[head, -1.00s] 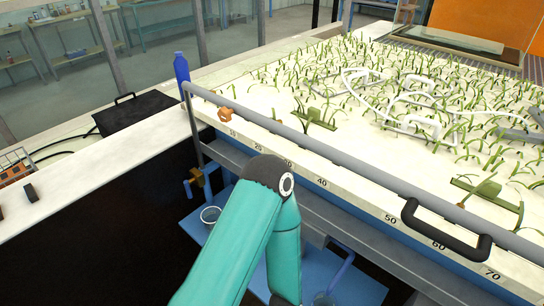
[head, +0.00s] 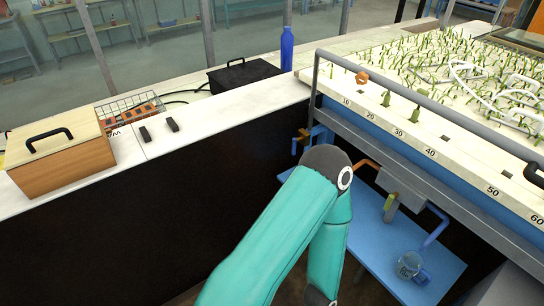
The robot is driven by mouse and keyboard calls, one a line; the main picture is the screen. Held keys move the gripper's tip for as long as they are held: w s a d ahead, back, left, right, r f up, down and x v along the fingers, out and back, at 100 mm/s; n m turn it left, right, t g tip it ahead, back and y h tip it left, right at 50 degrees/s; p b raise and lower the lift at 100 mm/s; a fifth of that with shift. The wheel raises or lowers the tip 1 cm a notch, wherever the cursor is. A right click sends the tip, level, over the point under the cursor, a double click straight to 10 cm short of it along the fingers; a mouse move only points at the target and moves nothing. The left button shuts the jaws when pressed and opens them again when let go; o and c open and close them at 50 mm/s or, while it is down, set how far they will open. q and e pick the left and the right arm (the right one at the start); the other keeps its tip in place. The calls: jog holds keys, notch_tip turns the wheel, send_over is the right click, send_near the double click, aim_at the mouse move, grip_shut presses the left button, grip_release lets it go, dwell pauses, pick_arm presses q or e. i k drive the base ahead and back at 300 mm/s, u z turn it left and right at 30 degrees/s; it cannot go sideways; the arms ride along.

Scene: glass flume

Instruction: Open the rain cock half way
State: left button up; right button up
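No part is clearly marked as the rain cock. A small brass-coloured fitting with a blue handle (head: 301,138) sits under the near left corner of the flume, just above my teal arm's elbow. An orange knob-like piece (head: 362,77) shows at the flume's rail near the 10 mark. An orange pipe (head: 367,163) runs beneath the flume beside the elbow, and a blue bent pipe (head: 436,226) lies further right. Neither gripper shows; only one teal arm of mine is in view, and it hides part of the space under the flume.
The flume's grey rail (head: 430,103) edges a pale planted bed with a numbered scale. A glass beaker (head: 409,264) stands on a blue shelf (head: 375,245) below. On the white bench (head: 195,130) are a wooden box (head: 60,160), a wire basket, a black case (head: 243,76) and a blue bottle (head: 287,49).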

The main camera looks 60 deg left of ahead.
aim_at(295, 141)
jog(key=u, duration=0.4)
jog(key=k, duration=0.2)
jog(key=u, duration=1)
jog(key=i, duration=0.7)
jog(key=u, duration=0.15)
jog(key=k, duration=0.75)
jog(key=u, duration=0.2)
jog(key=i, duration=0.8)
jog(key=z, duration=0.1)
